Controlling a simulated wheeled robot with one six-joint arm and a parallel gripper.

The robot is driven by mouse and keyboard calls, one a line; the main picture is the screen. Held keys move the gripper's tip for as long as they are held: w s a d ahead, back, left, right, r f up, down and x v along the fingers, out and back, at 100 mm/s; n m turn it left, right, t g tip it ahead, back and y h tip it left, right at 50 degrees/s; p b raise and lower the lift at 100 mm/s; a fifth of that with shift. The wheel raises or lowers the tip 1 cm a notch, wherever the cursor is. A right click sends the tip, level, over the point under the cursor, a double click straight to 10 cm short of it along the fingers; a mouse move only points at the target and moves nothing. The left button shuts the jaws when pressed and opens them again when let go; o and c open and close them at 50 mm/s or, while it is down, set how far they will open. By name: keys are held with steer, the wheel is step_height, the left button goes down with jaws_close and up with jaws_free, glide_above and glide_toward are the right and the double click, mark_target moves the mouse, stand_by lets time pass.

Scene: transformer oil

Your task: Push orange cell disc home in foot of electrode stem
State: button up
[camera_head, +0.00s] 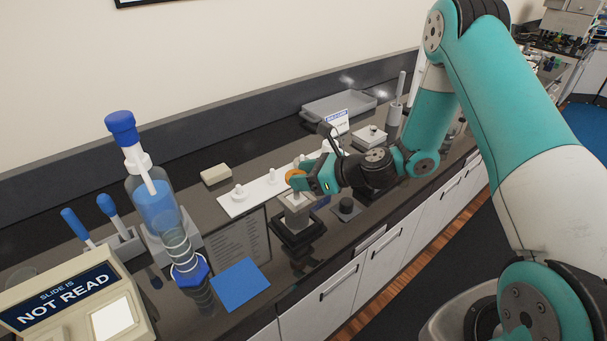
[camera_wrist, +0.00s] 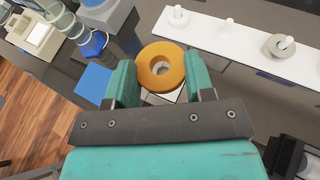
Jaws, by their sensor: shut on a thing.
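The orange cell disc (camera_wrist: 150,63) is a thick ring with a pale centre. In the wrist view it sits between the two teal fingers of my gripper (camera_wrist: 153,85), which is shut on it. The lower side of the disc is hidden.
A white strip (camera_head: 239,202) with several pegs lies behind the block. A blue mat (camera_head: 240,284) and a tall bottle with a blue cap (camera_head: 157,200) stand to the left. The counter's front edge is near.

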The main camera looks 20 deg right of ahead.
mark_target(304, 200)
steer(key=shift+f+b, duration=1.7)
steer(key=shift+f, duration=1)
steer(key=o, duration=1)
steer(key=b+v, duration=0.3)
steer(key=v, duration=1.4)
steer(key=shift+s+d+r+b, duration=0.1)
steer(key=shift+r+b, duration=0.15)
steer(key=shift+b, duration=0.1)
